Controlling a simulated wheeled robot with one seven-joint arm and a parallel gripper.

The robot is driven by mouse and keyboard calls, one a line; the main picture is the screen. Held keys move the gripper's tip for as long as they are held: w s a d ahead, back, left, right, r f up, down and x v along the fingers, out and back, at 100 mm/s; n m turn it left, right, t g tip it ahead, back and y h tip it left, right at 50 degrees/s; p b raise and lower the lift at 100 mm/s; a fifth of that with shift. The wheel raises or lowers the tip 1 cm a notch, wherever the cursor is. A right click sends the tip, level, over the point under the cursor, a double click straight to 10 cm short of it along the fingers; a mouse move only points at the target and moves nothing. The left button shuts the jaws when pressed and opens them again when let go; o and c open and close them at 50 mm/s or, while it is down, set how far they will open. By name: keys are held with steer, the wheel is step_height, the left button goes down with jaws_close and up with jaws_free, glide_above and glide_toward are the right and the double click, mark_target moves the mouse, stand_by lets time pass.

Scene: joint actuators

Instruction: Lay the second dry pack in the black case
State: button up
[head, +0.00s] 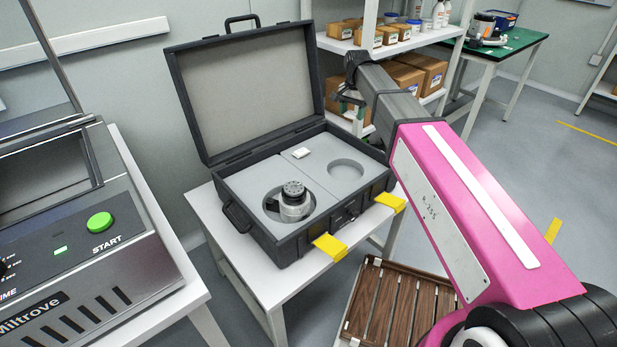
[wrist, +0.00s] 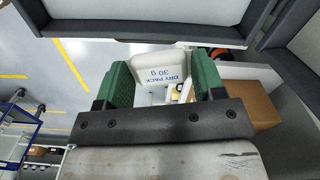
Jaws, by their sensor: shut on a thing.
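The black case (head: 276,235) stands open on a white table, its lid (head: 250,95) tilted back. Its grey foam holds a joint actuator (head: 294,200) in the left round recess. The right round recess (head: 346,172) is empty. One small white dry pack (head: 302,154) lies on the foam near the hinge side. In the wrist view my gripper (wrist: 163,82) has its green fingers shut on a second white dry pack (wrist: 160,68), printed "DRY PACK 30 g". In the head view my gripper (head: 349,92) is raised beside the lid's right edge; the held pack is not discernible there.
A machine with a green START button (head: 100,221) stands at left. A shelf (head: 385,50) with cardboard boxes and bottles is behind my arm. A wooden slatted crate (head: 400,310) is below right.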

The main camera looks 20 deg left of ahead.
steer(key=s+a+f+m, duration=0.1)
steer(key=s+a, duration=0.2)
steer(key=a, duration=0.7)
steer(key=s+a+f+m, duration=0.15)
steer(key=s+a, duration=0.25)
steer(key=a, duration=0.6)
glide_above(322, 145)
step_height(322, 145, down, 7)
steer(key=shift+s+a+r, duration=0.1)
steer(key=shift+f, duration=2)
steer(key=shift+f, duration=0.1)
steer(key=o, duration=0.9)
step_height(322, 145, up, 12)
